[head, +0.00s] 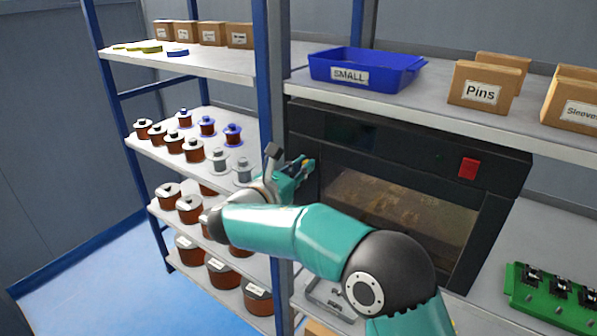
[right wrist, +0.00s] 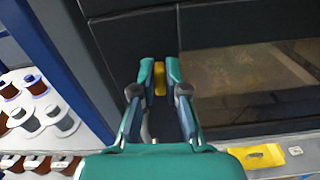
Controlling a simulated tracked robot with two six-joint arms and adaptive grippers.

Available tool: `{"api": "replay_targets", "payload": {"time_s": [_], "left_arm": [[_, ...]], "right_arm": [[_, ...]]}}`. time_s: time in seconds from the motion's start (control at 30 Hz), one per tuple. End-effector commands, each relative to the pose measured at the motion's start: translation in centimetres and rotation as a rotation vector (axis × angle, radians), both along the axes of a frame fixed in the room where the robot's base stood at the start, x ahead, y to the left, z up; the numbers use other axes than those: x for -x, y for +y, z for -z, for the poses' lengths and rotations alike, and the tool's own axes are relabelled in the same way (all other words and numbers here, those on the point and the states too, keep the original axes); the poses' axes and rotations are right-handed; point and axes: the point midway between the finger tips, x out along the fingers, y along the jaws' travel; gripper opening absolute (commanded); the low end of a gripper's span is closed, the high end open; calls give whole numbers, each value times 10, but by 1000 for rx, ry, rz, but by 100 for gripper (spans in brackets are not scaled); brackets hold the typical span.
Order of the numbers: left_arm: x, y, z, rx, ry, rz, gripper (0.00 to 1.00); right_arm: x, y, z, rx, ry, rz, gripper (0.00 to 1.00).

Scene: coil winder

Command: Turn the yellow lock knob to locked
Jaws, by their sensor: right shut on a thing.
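The yellow lock knob (right wrist: 160,78) shows in the right wrist view, on the black front of the coil winder (head: 330,140), left of its window. My right gripper (right wrist: 160,84) is shut on the knob, one finger on each side of it. In the head view my right gripper (head: 303,166) reaches the left part of the machine's front, and the knob is hidden behind the fingers there. I cannot tell the knob's exact angle against any lock marks. My left gripper is not in view.
A red button (head: 469,168) sits at the machine's upper right. A blue bin (head: 366,70) marked SMALL and a Pins box (head: 484,88) stand on the shelf above. A blue post (head: 266,70) stands close left of my gripper.

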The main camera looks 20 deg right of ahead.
Motion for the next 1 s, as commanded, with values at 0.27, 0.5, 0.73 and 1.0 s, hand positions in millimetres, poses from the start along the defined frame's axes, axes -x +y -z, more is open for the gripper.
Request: {"api": "replay_targets", "payload": {"time_s": [0.27, 0.5, 0.73, 1.0], "left_arm": [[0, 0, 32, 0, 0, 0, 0], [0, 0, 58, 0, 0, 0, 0], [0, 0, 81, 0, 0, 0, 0], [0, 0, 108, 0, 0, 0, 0]], "right_arm": [[2, -2, 6, -132, -169, 2, 0], [4, -3, 7, -271, -348, 4, 0], [5, -4, 8, -406, -520, 5, 0], [6, -5, 10, -564, -723, 7, 0]]}}
